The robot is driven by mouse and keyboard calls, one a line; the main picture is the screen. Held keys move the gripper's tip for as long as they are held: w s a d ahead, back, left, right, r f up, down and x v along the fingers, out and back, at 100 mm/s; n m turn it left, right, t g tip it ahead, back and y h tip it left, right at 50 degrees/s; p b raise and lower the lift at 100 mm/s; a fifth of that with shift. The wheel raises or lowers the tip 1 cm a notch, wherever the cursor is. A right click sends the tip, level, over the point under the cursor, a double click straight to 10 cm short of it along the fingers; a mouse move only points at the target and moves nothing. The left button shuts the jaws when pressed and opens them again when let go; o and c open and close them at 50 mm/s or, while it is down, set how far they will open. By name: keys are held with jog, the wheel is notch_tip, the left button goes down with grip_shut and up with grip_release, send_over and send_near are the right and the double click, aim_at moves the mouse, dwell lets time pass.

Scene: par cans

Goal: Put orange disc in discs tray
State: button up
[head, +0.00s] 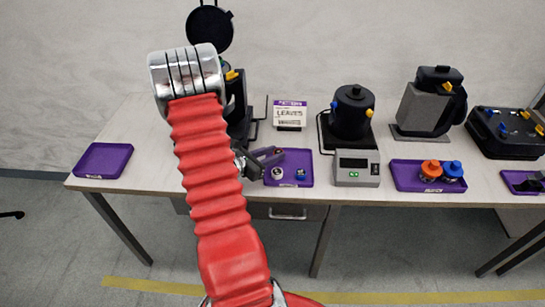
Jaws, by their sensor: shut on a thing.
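An orange round piece (432,169) sits beside a blue one (453,170) in a purple tray (404,182) at the right; I cannot tell whether it is the orange disc. Another purple tray (303,157) lies in the middle, with a small whitish piece (278,172) and a small blue piece (300,174) in it. I cannot tell which tray is the discs tray. My gripper (262,161) is at the middle tray's left side, partly behind my red arm. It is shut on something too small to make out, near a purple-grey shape.
An empty purple tray (103,160) lies at the table's left end. A grey scale (356,168), a black pot (352,112), a grey-black jug (430,102) and a black case (504,133) stand on the right. A LEAVES box (290,114) stands behind the middle tray.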

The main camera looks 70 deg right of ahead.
jog(key=shift+f, duration=0.4)
jog(key=shift+f, duration=0.1)
jog(key=o, duration=1.1)
jog(key=shift+w+a, duration=0.1)
jog(key=v, duration=1.2)
